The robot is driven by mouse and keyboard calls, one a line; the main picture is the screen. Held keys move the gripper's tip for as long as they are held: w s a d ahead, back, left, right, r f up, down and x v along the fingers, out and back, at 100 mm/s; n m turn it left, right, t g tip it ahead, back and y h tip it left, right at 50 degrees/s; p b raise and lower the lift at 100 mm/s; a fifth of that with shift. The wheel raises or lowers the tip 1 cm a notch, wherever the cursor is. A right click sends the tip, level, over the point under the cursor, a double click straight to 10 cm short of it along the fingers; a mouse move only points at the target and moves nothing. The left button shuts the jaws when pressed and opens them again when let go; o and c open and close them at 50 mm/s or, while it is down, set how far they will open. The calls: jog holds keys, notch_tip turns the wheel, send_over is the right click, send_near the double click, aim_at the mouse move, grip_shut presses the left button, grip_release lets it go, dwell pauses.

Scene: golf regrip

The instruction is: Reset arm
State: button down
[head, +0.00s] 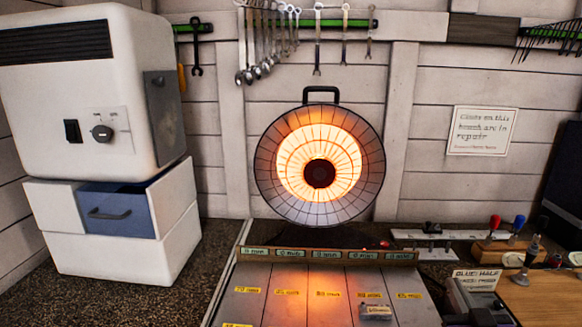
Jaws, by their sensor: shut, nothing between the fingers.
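My arm and gripper do not show in the head view. Ahead of me is a workbench with a round glowing heater (320,150), lit orange in the middle, with a black handle on top. Below it is a sloped grey board (330,290) divided into lanes with yellow labels and a row of green labels along its top. A small grey piece (375,312) lies on the board at the lower right.
A white cabinet machine (80,90) with a partly open blue drawer (118,208) stands at left. A grey device (475,300) and a wooden block with coloured-handled tools (500,250) stand at right. Wrenches (265,45) hang on the wall. Dark bench surface (130,300) is bare at lower left.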

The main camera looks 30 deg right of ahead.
jog(key=s+a+f+n+t+y, duration=0.1)
jog(key=s+a+f+y, duration=0.1)
jog(key=s+a, duration=0.65)
jog(key=s+a+f+n+t+y, duration=0.1)
jog(key=s+a+f+t+y, duration=0.15)
jog(key=a, duration=1.15)
jog(key=s+a+f+n+g+y, duration=0.1)
jog(key=s+a+f+n+y, duration=0.1)
jog(key=s, duration=0.4)
jog(key=s+a+f+n+g+y, duration=0.2)
jog(key=s+a+y, duration=0.2)
jog(key=a, duration=0.3)
jog(key=shift+s+f, duration=0.25)
jog(key=shift+s, duration=0.65)
jog(key=shift+a, duration=0.1)
dwell(3.5)
